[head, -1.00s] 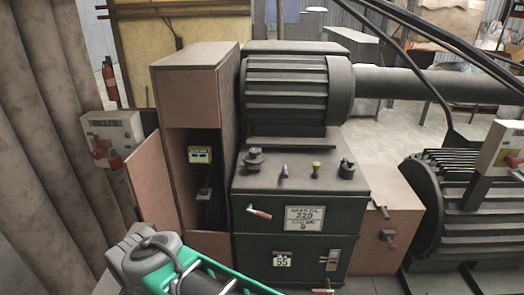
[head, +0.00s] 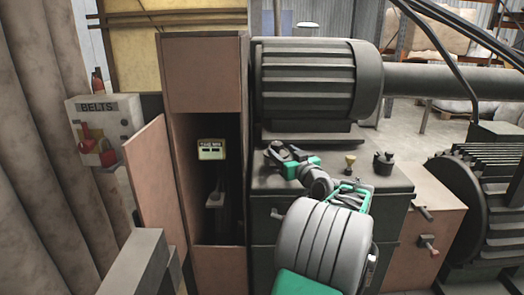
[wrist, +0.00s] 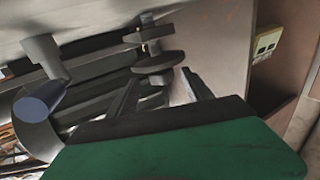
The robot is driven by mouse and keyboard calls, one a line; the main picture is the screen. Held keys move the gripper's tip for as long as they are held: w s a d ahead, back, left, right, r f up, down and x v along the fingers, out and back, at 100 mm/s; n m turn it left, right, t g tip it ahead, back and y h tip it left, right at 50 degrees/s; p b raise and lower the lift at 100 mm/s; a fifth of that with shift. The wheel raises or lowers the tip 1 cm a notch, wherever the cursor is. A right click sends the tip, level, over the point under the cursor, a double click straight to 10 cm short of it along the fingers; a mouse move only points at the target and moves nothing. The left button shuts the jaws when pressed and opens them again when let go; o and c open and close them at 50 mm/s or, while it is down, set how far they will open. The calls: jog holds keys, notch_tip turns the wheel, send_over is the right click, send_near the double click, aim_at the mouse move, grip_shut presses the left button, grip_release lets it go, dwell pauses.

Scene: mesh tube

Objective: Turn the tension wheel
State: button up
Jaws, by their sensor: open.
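A dark stacked-disc knob, which I take for the tension wheel (wrist: 158,62), shows in the wrist view just beyond my fingertips. In the head view it is mostly hidden by my gripper (head: 287,152), which is over the left part of the dark cabinet's top. My gripper is open, its two dark fingers reaching toward the wheel with a gap between them in the wrist view (wrist: 162,88). I cannot tell whether a finger touches the wheel. The dark cabinet (head: 388,210) stands under it, partly hidden by my arm.
A lever with a bluish end (wrist: 42,104) is close by in the wrist view. A brass knob (head: 350,161) and another dark knob (head: 383,162) stand farther right. A ribbed motor (head: 315,82) rises behind. An open brown cabinet (head: 202,75) is to the left.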

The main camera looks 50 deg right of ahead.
jog(key=shift+w+d, duration=0.25)
jog(key=shift+w, duration=0.2)
jog(key=shift+w+d+r, duration=0.2)
jog(key=shift+w, duration=0.05)
jog(key=x, duration=0.6)
jog(key=shift+w, duration=0.25)
jog(key=shift+c, duration=0.3)
grip_shut()
